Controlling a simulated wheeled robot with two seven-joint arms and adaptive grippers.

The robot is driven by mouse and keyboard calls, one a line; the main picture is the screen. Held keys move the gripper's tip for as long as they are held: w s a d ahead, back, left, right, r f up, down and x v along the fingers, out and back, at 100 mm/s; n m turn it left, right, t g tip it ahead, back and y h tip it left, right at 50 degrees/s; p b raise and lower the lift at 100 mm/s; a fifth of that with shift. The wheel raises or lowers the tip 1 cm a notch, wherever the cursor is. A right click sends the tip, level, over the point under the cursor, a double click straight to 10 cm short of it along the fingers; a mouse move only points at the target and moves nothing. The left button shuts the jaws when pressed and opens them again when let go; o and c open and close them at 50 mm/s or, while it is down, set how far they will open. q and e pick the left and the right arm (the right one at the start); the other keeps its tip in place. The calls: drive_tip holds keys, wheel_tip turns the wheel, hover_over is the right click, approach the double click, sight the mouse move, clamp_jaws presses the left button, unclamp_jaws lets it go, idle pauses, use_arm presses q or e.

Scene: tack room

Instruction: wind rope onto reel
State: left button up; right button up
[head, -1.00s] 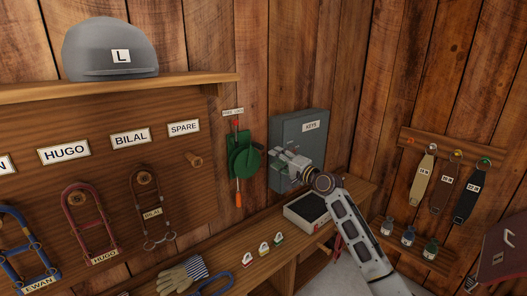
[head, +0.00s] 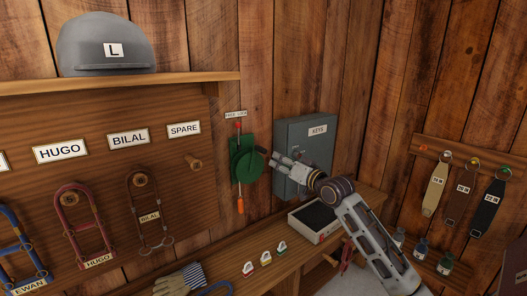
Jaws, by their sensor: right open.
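The green reel (head: 243,163) is mounted on the wooden wall under a small label. A red piece shows at its top and an orange handle-like piece (head: 240,205) hangs below it. A small dark knob-like part (head: 261,151) sticks out at the reel's right side. My right gripper (head: 274,158) is open just right of the reel, its fingers pointing left toward that part; I cannot tell whether they touch it. Rope on the reel is too small to make out. My left gripper is not in view.
A grey key cabinet (head: 305,140) hangs behind my right gripper. A box with a dark top (head: 315,222) stands on the bench below, with several small tagged items and striped gloves (head: 181,281) to its left. Bridles hang at left and straps (head: 461,200) at right.

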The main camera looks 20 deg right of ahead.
sight(265, 152)
drive_tip(key=n, duration=0.4)
drive_tip(key=shift+d+r, duration=0.1)
drive_tip(key=shift+d, duration=0.1)
drive_tip(key=shift+w, duration=0.2)
drive_tip(key=shift+p+x, duration=1.3)
drive_tip(key=shift+x, duration=5.4)
drive_tip(key=shift+d, duration=0.1)
clamp_jaws()
